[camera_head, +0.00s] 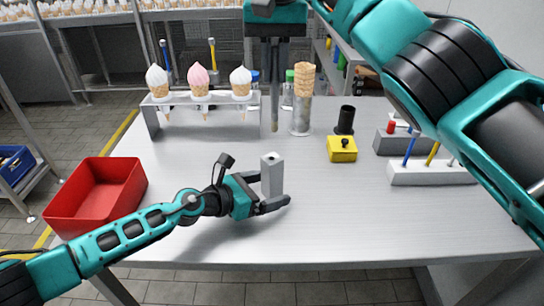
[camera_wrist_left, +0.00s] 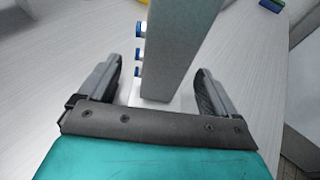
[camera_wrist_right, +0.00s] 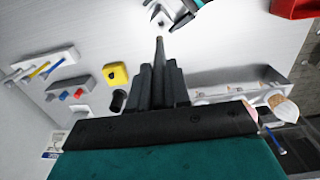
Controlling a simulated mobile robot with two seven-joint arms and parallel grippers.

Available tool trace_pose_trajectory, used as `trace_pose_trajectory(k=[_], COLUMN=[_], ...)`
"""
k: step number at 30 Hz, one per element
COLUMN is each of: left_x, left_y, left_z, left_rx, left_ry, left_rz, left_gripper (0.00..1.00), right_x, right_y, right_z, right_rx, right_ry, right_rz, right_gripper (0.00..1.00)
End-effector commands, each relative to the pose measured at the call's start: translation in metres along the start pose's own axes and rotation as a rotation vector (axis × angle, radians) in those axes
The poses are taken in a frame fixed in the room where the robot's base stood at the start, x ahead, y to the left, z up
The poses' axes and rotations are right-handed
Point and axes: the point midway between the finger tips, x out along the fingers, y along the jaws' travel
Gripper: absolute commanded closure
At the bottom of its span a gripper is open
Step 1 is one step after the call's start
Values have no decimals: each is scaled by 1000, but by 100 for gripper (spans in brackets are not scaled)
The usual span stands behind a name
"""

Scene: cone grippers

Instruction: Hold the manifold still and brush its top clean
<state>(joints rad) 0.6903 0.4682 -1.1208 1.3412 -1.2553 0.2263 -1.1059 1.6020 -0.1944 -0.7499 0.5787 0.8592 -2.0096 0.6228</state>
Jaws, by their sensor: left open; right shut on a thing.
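The manifold (camera_head: 272,178) is a grey upright block with a dark spot on its top, standing near the middle of the table. In the left wrist view the manifold (camera_wrist_left: 178,45) shows blue-tipped fittings along one side. My left gripper (camera_head: 272,190) is open low around the manifold, one finger on each side; the left wrist view shows a gap beside each finger. My right gripper (camera_head: 275,82) is shut on a slim brush (camera_head: 275,115) that points down, behind and above the manifold. In the right wrist view only the brush's end (camera_wrist_right: 160,45) shows past the fingers.
A red bin (camera_head: 97,195) stands at the table's left. A rack (camera_head: 203,115) of ice-cream cones is at the back left, beside a cone stack (camera_head: 303,80) in a clear holder. A yellow block (camera_head: 342,150), a black cup (camera_head: 346,118) and tool holders (camera_head: 430,175) are right. The front table is clear.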

Motion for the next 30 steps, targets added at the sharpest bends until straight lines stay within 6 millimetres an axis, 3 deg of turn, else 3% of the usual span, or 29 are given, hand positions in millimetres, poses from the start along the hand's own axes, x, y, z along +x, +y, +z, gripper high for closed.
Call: trace_pose_trajectory(k=[5, 9, 17, 23, 30], left_x=[0, 0, -3, -27, -75], left_y=[0, 0, 1, 1, 1], left_z=[0, 0, 0, -1, -2], left_rx=[0, 0, 1, 2, -2], left_ry=[0, 0, 0, 2, 3], left_rz=[0, 0, 1, 2, 2], left_gripper=[8, 0, 0, 0, 0], right_x=[0, 0, 0, 0, 0], right_y=[0, 0, 0, 0, 0], right_z=[0, 0, 0, 0, 0], right_rx=[0, 0, 0, 0, 0], right_ry=[0, 0, 0, 0, 0], right_rz=[0, 0, 0, 0, 0], right_gripper=[100, 100, 100, 100, 100])
